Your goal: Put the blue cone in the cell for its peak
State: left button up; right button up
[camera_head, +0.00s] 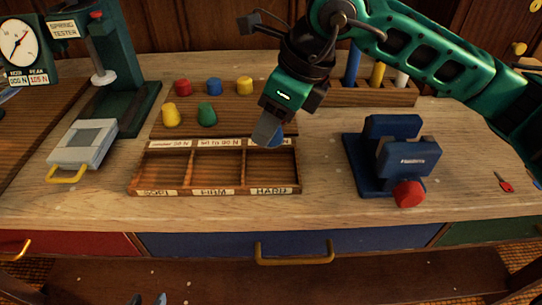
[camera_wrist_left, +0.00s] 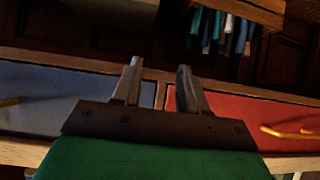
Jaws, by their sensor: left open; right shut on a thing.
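My right gripper (camera_head: 267,131) comes in from the upper right and is shut on the blue cone (camera_head: 280,138), mostly hidden by the fingers. It is at the back edge of the right-hand cell of the wooden tray (camera_head: 215,192). The tray has three cells, marked SOFT, FIRM and HARD at the front; all look empty. The HARD cell's back label is hidden. The gauge (camera_head: 17,37) reads 000 N, with a peak of about 105 N. My left gripper (camera_head: 149,299) barely shows at the bottom edge; in the left wrist view (camera_wrist_left: 158,85) it is open and empty.
Behind the tray a wooden rack (camera_head: 233,106) holds several coloured cones. The spring tester (camera_head: 110,60) and a grey box with a yellow handle (camera_head: 82,146) stand left. A blue vise (camera_head: 392,160) with a red knob stands right.

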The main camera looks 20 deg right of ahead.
notch_tip(320, 180, down, 3)
jog(key=shift+f, duration=0.15)
pick_arm(q)
jog(key=shift+w+d, duration=0.15)
jog(key=shift+d, duration=0.1)
pick_arm(e)
jog(key=shift+f, duration=2.1)
pick_arm(q)
jog(key=shift+b, duration=0.3)
pick_arm(e)
jog(key=shift+f, duration=0.15)
jog(key=o, duration=0.6)
jog(key=shift+o, duration=0.9)
pick_arm(q)
jog(key=shift+d, duration=0.1)
